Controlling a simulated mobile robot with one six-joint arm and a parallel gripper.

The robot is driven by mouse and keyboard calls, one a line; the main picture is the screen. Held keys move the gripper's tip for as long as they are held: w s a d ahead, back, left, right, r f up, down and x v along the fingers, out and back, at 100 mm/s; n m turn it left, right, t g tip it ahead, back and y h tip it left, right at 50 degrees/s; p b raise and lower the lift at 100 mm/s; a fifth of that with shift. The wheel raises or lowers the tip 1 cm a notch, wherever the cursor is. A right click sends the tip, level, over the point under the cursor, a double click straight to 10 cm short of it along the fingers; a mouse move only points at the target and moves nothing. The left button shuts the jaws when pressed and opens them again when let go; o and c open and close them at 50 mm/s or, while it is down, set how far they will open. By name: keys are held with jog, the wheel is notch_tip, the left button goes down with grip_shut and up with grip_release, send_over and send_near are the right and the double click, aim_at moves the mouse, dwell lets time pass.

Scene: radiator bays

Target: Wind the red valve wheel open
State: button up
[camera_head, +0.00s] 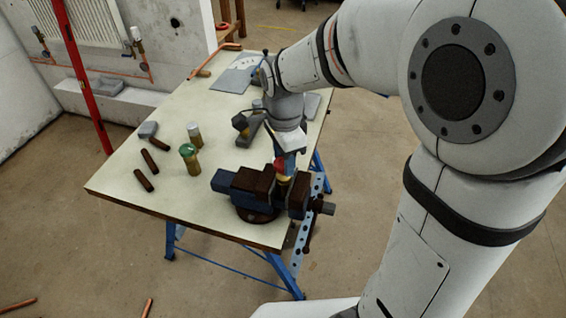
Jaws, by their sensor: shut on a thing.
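The red valve wheel (281,166) shows as a small patch of red on top of a brass valve body (283,179). The valve is upright between the jaws of a blue and brown bench vise (236,185) at the near right corner of the workbench. My gripper (287,157) reaches down from above and is shut on the red valve wheel. The fingers and the hand hide much of the wheel, so its turn angle cannot be seen.
A green-topped brass valve (189,158) and a white-topped one (194,134) stand left of the vise on the workbench (130,195). Brown blocks (144,180) and a grey piece (148,129) lie further left.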

jog(key=n, duration=0.4)
jog(key=shift+f, duration=0.1)
jog(key=n, duration=0.4)
jog(key=shift+s, duration=0.1)
jog(key=n, duration=0.6)
jog(key=shift+f, duration=0.1)
jog(key=o, duration=0.7)
jog(key=shift+n, duration=0.6)
jog(key=o, duration=0.3)
notch_tip(320, 180, up, 8)
jog(key=p, duration=0.5)
jog(key=shift+f, duration=0.35)
